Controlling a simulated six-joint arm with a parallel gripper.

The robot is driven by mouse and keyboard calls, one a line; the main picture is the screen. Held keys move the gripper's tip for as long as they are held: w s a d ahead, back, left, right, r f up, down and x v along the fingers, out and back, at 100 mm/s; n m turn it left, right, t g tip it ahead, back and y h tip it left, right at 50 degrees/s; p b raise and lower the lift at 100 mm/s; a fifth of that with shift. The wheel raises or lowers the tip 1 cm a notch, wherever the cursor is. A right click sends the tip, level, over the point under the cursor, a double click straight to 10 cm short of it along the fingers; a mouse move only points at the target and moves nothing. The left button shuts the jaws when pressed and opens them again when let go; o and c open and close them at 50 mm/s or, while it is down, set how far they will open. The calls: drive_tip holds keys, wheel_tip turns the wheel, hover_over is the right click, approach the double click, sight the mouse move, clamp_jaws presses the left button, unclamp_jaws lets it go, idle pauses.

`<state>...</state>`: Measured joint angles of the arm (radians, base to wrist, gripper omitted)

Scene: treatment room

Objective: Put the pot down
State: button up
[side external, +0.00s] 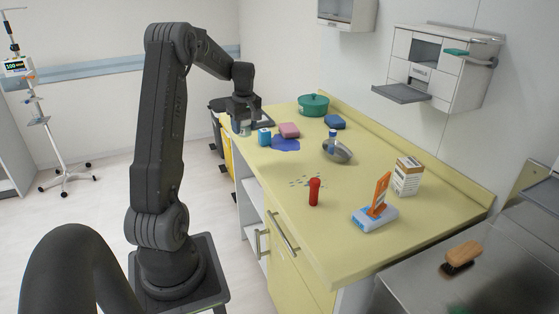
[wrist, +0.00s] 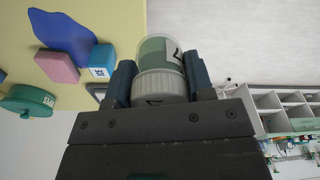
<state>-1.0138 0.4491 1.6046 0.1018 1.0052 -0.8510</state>
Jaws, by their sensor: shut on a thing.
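A small pot (wrist: 158,50) with a ribbed pale lid, a green body and a white label is clamped between the two fingers of my gripper (wrist: 160,78). In the side external view my gripper (side external: 244,116) is at the far left edge of the yellow counter (side external: 370,240), and the pot (side external: 244,129) shows partly below it. I cannot tell whether the pot's base touches the counter. In the wrist view it overlaps the counter's edge and the pale floor. A larger green lidded pot (side external: 313,104) stands at the back of the counter.
Near my gripper are a blue box (side external: 264,137), a pink block (side external: 289,130) and a flat blue patch (side external: 286,144). A red cylinder (side external: 314,191) stands near the front. Bins (side external: 226,150) stand beside the counter.

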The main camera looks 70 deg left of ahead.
hover_over(278, 162)
wheel_tip(278, 162, down, 7)
drive_tip(key=shift+w+r, duration=0.1)
drive_tip(key=shift+r, duration=0.05)
drive_tip(key=shift+f, duration=2)
drive_tip(key=shift+d+f, duration=0.1)
drive_tip(key=shift+f, duration=0.1)
drive_tip(key=o, duration=0.9)
